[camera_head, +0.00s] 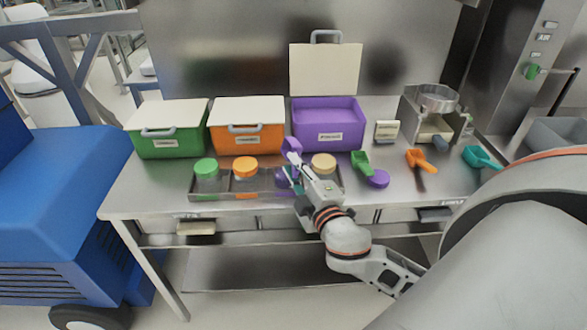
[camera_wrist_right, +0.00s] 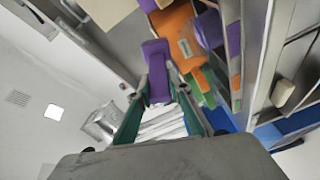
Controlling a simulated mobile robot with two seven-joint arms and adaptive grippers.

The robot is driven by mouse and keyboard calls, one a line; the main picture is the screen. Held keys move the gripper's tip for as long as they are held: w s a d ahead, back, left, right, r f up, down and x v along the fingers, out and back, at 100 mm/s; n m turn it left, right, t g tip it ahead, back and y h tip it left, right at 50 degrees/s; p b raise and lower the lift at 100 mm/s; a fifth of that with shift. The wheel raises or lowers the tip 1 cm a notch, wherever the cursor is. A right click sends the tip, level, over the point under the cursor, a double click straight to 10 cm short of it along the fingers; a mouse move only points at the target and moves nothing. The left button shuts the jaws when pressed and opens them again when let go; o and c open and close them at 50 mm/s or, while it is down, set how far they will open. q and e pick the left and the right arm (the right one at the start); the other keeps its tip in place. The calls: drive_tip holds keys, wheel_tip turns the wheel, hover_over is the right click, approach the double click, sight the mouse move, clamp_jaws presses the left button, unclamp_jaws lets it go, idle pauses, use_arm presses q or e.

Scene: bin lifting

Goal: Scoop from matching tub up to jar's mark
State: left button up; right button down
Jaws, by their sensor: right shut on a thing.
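My right gripper (camera_head: 293,172) is shut on a purple scoop (camera_head: 292,146), held above the jar tray and in front of the open purple tub (camera_head: 327,141). In the right wrist view the purple scoop (camera_wrist_right: 157,70) stands between the green-padded fingers (camera_wrist_right: 165,95). The purple tub's pale lid (camera_head: 325,70) stands up behind it. A purple jar (camera_head: 281,179) sits in the tray, partly hidden by my gripper; its mark and fill level cannot be made out. A purple round lid (camera_head: 378,179) lies on the table right of the tray. My left gripper is out of view.
Closed green (camera_head: 168,142) and orange (camera_head: 246,139) tubs stand at the left. The metal tray (camera_head: 222,194) also holds green-lidded, orange-lidded and tan-lidded jars. Green (camera_head: 361,162), orange (camera_head: 420,160) and teal (camera_head: 480,157) scoops and a metal device (camera_head: 434,118) are at the right.

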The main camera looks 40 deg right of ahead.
drive_tip(key=shift+r+m, duration=0.35)
drive_tip(key=shift+m, duration=0.15)
drive_tip(key=shift+d+m, duration=0.2)
drive_tip(key=shift+m, duration=0.3)
drive_tip(key=shift+s+d+m, duration=0.1)
drive_tip(key=shift+d+m, duration=0.1)
drive_tip(key=shift+m, duration=0.5)
drive_tip(key=shift+s+d+r+m, duration=0.1)
drive_tip(key=shift+d+r+m, duration=0.15)
drive_tip(key=shift+m, duration=0.55)
